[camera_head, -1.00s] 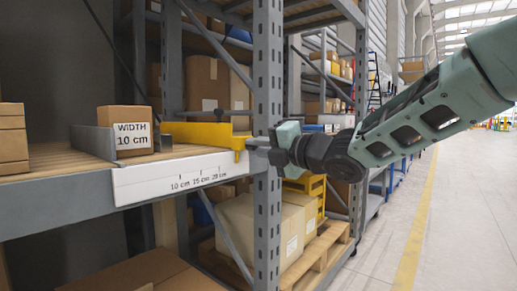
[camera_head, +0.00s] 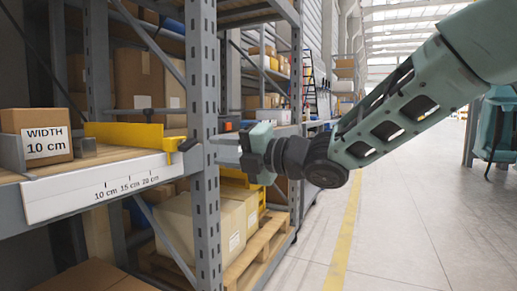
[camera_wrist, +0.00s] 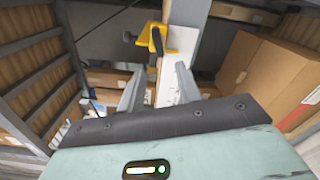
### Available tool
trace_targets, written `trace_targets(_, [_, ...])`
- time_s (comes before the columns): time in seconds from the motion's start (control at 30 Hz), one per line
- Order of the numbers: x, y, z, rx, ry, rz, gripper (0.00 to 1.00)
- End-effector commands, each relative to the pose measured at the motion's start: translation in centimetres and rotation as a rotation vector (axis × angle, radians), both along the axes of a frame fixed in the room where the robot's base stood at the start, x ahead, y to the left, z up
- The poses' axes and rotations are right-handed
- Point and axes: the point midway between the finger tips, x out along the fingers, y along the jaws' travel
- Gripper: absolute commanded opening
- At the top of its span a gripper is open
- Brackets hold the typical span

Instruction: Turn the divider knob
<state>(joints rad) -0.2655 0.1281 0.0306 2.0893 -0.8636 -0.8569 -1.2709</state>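The yellow divider (camera_head: 130,133) stands on the shelf, right of the box marked "WIDTH 10 cm" (camera_head: 38,138). A dark knob (camera_head: 187,144) sticks out at its front end, above the white scale (camera_head: 100,187) marked 10, 15 and 20 cm. In the wrist view my gripper (camera_wrist: 160,80) is open and empty, with the yellow divider (camera_wrist: 172,38) and dark knob (camera_wrist: 157,44) beyond the fingertips.
A perforated grey rack post (camera_head: 204,170) stands close to my fingers, between them and the shelf. Cartons (camera_head: 228,222) sit on a wooden pallet (camera_head: 262,243) below. The aisle floor (camera_head: 410,220) to the right is clear.

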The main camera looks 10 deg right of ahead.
Motion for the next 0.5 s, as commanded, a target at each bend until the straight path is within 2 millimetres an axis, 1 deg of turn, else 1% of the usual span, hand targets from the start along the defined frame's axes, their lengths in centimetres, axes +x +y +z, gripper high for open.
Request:
trace_targets(0.03, [-0.8, -1.1, 0.3, -0.001, 0.000, -0.004, 0.35])
trace_targets(0.2, [-3.0, -4.0, 0.2, -0.002, 0.000, -0.003, 0.35])
trace_targets(0.4, [-4.6, -6.0, 0.1, -0.001, 0.001, -0.002, 0.35])
trace_targets(0.5, [-5.0, -6.4, 0.0, -0.001, 0.001, 0.000, 0.35])
